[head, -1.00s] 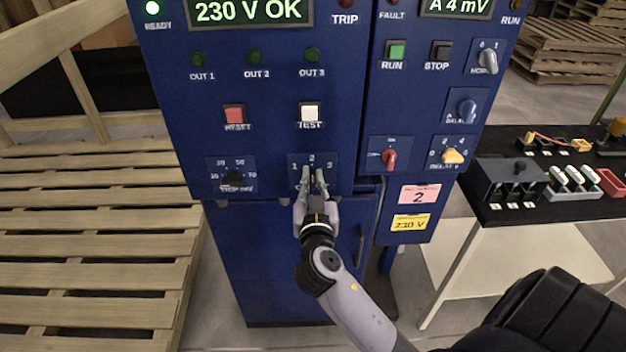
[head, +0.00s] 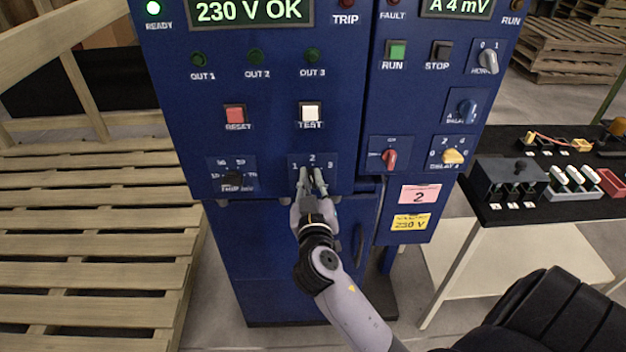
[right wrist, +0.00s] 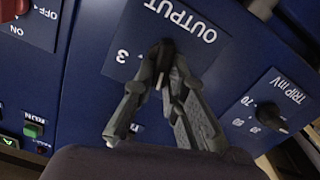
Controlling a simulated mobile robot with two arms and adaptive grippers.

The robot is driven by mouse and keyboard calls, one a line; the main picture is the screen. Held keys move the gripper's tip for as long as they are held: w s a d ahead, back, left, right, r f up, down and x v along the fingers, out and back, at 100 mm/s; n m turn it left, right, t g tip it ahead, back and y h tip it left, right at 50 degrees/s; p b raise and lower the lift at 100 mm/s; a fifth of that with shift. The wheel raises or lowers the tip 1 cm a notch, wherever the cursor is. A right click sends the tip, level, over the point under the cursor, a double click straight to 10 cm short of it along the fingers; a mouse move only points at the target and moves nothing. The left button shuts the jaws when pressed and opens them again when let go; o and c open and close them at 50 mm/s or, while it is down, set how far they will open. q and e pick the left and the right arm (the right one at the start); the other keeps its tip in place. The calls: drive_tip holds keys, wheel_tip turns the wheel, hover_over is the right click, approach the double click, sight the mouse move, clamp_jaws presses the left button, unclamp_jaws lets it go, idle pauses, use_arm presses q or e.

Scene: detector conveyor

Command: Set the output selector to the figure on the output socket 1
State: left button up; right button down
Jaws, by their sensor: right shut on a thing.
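The output selector (right wrist: 164,50) is a small black knob on a blue plate marked OUTPUT (right wrist: 180,20), upside down in the right wrist view. In the head view the plate (head: 342,178) carries the figures 1, 2 and 3 above the knob. My right gripper (head: 311,178) is shut on the knob, one finger on each side; it also shows in the right wrist view (right wrist: 165,72). The fingers hide much of the knob, so I cannot tell which figure it points at. A pink label (head: 419,194) reads 2. My left gripper is not in view.
The trip selector (head: 232,179) sits left on the same cabinet, the red knob (head: 389,158) to the right. Above are the RESET (head: 235,114) and TEST (head: 310,111) buttons.

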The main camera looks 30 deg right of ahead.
drive_tip(key=n, duration=0.4)
drive_tip(key=shift+w+a+n+p, duration=0.15)
drive_tip(key=shift+a+n+p, duration=0.05)
drive_tip(key=shift+n+p, duration=0.15)
drive_tip(key=n+p, duration=0.1)
drive_tip(key=n, duration=0.3)
drive_tip(key=shift+a+f, duration=0.1)
drive_tip(key=shift+f, duration=0.05)
drive_tip(key=shift+n, duration=0.25)
drive_tip(key=c, duration=1.8)
unclamp_jaws()
drive_tip(key=shift+o, duration=1)
drive_tip(key=shift+w+f, duration=0.1)
drive_tip(key=v, duration=1.2)
